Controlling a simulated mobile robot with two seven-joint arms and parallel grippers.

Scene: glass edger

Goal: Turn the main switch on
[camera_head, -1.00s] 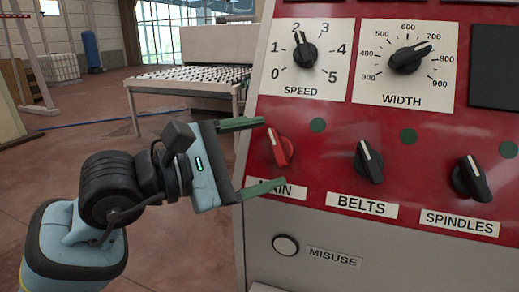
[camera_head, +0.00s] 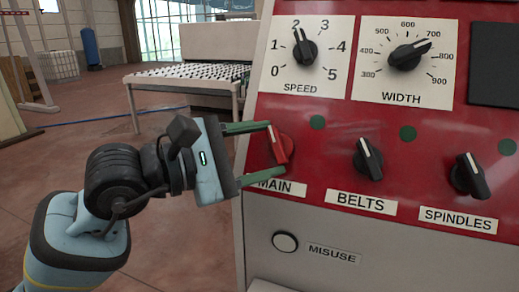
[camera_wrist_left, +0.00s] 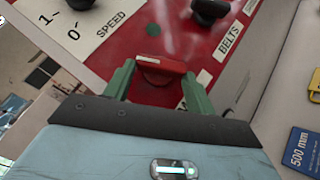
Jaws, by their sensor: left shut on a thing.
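The main switch is a red knob (camera_head: 280,145) with a white pointer mark, above the MAIN label (camera_head: 278,186) on the red panel. Its pointer leans up and to the left in the head view. My left gripper (camera_head: 270,149) has its green fingers above and below the knob. In the left wrist view the red knob (camera_wrist_left: 161,64) sits between the two fingers (camera_wrist_left: 158,82), which are shut on it. My right gripper is in neither view.
The black BELTS knob (camera_head: 368,158) and SPINDLES knob (camera_head: 470,176) are to the right. The SPEED dial (camera_head: 304,52) and WIDTH dial (camera_head: 408,56) are above. The MISUSE button (camera_head: 285,243) is below. A roller table (camera_head: 190,78) stands behind at left.

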